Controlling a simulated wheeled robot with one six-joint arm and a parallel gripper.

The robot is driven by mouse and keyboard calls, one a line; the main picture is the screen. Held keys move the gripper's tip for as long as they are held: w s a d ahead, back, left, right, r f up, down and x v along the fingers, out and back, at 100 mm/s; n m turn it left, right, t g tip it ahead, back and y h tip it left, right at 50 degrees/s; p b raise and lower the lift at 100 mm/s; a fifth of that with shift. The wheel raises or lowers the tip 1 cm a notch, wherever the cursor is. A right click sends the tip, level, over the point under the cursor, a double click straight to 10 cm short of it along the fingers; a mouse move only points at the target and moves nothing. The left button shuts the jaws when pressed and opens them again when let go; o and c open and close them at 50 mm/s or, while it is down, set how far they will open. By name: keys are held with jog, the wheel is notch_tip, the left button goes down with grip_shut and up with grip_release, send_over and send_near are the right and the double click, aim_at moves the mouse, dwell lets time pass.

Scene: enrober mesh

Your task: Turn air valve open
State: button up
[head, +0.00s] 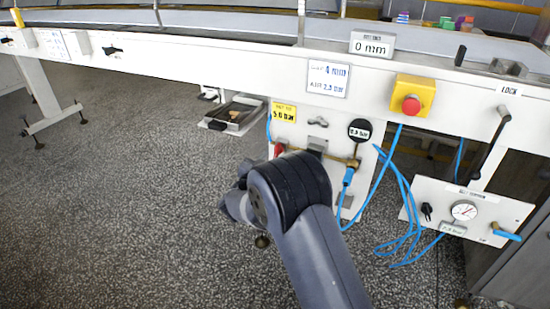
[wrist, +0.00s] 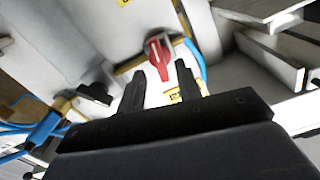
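A red valve handle (wrist: 158,57) sits on brass pipework on a white panel, in the upper middle of the wrist view. In the head view only a bit of the red handle (head: 279,150) shows, just above my arm. My gripper (wrist: 157,71) is open, with its two dark fingers spread and pointing at the red handle. The handle's lower end appears between the fingertips; I cannot tell whether they touch it. In the head view my own arm hides the fingers and part of the pipework.
Blue hoses (head: 400,200) hang right of the valve. A black round gauge (head: 359,130), a yellow box with a red button (head: 411,105) and a lower panel (head: 487,203) with a blue handle (head: 506,235) are nearby. The speckled floor on the left is mostly clear.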

aim_at(276, 153)
jog(key=shift+b+x, duration=0.3)
jog(key=shift+x, duration=1.3)
jog(key=c, duration=0.6)
